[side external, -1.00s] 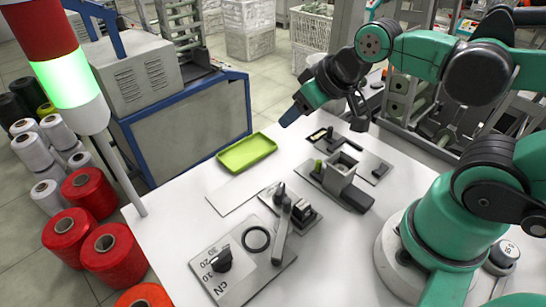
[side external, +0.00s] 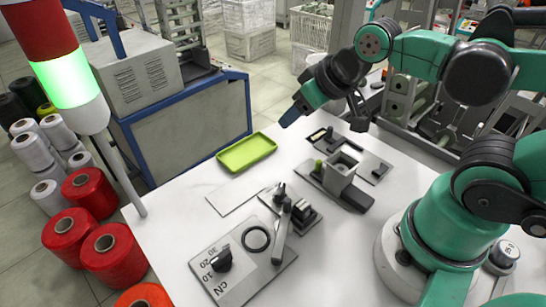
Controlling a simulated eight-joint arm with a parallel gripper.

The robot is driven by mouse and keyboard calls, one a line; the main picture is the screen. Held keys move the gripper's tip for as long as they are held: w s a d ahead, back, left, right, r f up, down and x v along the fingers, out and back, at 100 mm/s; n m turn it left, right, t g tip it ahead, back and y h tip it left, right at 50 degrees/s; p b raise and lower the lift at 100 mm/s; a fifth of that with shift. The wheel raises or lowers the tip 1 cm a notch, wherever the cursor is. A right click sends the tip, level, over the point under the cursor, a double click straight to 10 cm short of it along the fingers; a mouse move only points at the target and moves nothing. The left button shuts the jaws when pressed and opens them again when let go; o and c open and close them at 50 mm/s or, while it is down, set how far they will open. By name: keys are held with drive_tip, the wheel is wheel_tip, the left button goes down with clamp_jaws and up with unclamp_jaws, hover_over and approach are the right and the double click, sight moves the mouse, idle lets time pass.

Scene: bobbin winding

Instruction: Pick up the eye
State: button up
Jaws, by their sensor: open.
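I cannot tell for certain which small part is the eye. A dark plate (side external: 374,171) at the back of the white table has a recess (side external: 318,134) with small dark and light pieces in it, too small to make out. A black ring (side external: 256,239) lies flat on the grey panel (side external: 236,284) near the front. My gripper (side external: 358,119) hangs above the back of the table, near the dark plate and the open-topped grey box (side external: 342,164). It is open, and nothing shows in it.
A green tray (side external: 247,153) sits at the table's back left edge. A lever (side external: 282,236) and a small dark block (side external: 304,212) stand mid-table. A black knob (side external: 222,259) rises from the panel. A signal lamp post (side external: 120,165) stands at the left edge.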

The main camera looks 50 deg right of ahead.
drive_tip(key=shift+o, duration=1.4)
drive_tip(key=n+g, duration=0.6)
drive_tip(key=n, duration=0.9)
hover_over(303, 205)
drive_tip(key=w, duration=0.1)
wheel_tip(303, 205, down, 5)
drive_tip(key=shift+d+f, duration=0.1)
drive_tip(key=shift+d, duration=0.05)
drive_tip(key=shift+s+a+f+n+g, duration=0.2)
drive_tip(key=shift+s+f+n+g, duration=0.15)
drive_tip(key=shift+n+g, duration=0.45)
drive_tip(key=shift+s+f, duration=0.1)
drive_tip(key=shift+f, duration=2.55)
